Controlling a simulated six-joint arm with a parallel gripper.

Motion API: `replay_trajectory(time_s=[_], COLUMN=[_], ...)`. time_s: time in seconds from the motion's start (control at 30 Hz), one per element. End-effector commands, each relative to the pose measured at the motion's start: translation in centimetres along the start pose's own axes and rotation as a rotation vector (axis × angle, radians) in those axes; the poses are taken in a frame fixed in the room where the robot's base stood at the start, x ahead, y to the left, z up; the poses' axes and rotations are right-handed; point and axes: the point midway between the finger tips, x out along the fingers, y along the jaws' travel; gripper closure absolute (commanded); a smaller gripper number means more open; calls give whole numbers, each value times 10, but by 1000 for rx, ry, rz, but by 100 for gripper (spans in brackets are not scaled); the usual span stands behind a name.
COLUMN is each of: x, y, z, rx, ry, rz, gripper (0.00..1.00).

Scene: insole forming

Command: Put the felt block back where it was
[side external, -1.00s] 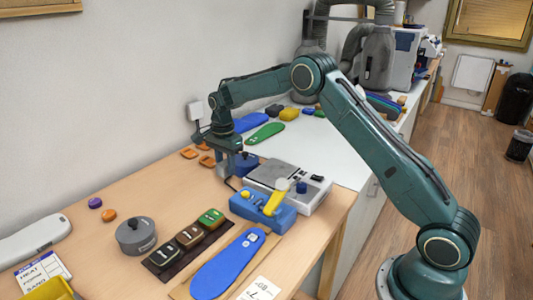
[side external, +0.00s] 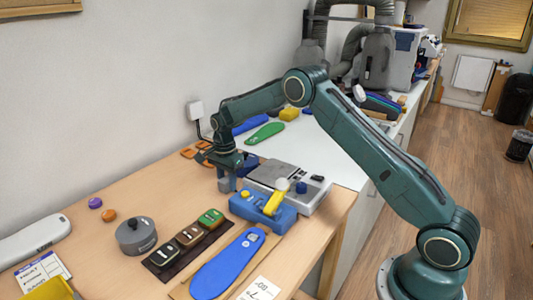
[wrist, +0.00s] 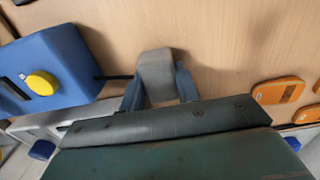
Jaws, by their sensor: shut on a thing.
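The felt block (side external: 227,184) is a small grey block with a rounded end in the wrist view (wrist: 156,72). My gripper (side external: 227,172) is shut on it, with one blue-grey finger on each side of it in the wrist view (wrist: 159,88). The block is low over the wooden table, left of the blue box. I cannot tell whether its underside touches the table. The gripper hides part of it.
The blue box (side external: 262,212) with a yellow lever and yellow button is close by on the right. Orange pieces (wrist: 278,91) lie on the other side. A grey scale-like device (side external: 285,177) stands behind the box. Bare wood (side external: 165,195) lies to the left.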

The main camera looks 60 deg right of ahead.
Motion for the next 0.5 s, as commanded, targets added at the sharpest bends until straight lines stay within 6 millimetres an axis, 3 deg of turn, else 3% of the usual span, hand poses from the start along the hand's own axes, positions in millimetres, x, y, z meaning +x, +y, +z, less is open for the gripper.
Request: replay_trajectory(time_s=[0.3,0.33,0.43,0.5], x=[3,3,3,3], y=[0,0,0,0], z=[0,0,0,0], rx=[0,0,0,0], ry=[0,0,0,0], rz=[1,1,1,1], gripper=[89,66,46,46])
